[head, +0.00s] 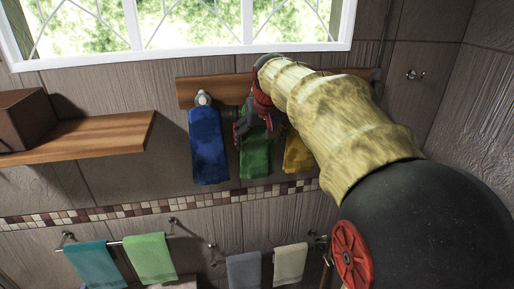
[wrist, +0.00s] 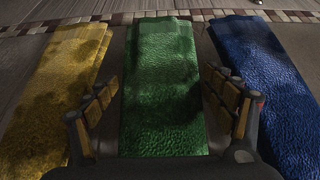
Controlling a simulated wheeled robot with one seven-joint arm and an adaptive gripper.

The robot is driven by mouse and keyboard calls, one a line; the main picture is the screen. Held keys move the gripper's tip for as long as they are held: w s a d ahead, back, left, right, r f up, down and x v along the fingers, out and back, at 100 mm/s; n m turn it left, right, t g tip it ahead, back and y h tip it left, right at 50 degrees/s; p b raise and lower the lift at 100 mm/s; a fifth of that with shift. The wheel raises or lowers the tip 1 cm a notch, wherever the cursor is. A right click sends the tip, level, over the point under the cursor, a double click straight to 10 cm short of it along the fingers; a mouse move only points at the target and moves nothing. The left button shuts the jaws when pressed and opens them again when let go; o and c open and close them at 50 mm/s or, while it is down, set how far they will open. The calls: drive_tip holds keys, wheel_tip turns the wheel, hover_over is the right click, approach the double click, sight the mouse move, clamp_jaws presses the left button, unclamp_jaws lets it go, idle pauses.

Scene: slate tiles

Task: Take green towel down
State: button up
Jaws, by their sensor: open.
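The green towel (head: 256,152) hangs from the wooden wall board (head: 228,90), between a blue towel (head: 208,147) and a yellow towel (head: 298,155). My gripper (head: 258,130) is in front of the upper green towel and hides part of it and its hook. In the wrist view the green towel (wrist: 163,85) runs between the two open fingers of my gripper (wrist: 165,105), with gaps on both sides. The yellow towel (wrist: 55,90) is on the left there and the blue towel (wrist: 262,85) on the right.
A wooden shelf (head: 85,138) with a brown box (head: 22,118) juts out at left. Below, a teal towel (head: 90,265), a light green towel (head: 150,258), a grey towel (head: 244,270) and a cream towel (head: 290,264) hang on rails. A window (head: 190,25) is above.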

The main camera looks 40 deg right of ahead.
sight(257, 143)
drive_tip(key=x, duration=0.3)
drive_tip(key=shift+w+f+p, duration=0.2)
drive_tip(key=shift+f+p, duration=0.05)
drive_tip(key=shift+p, duration=0.1)
drive_tip(key=shift+s, duration=0.1)
drive_tip(key=shift+c, duration=1)
drive_tip(key=c, duration=1.1)
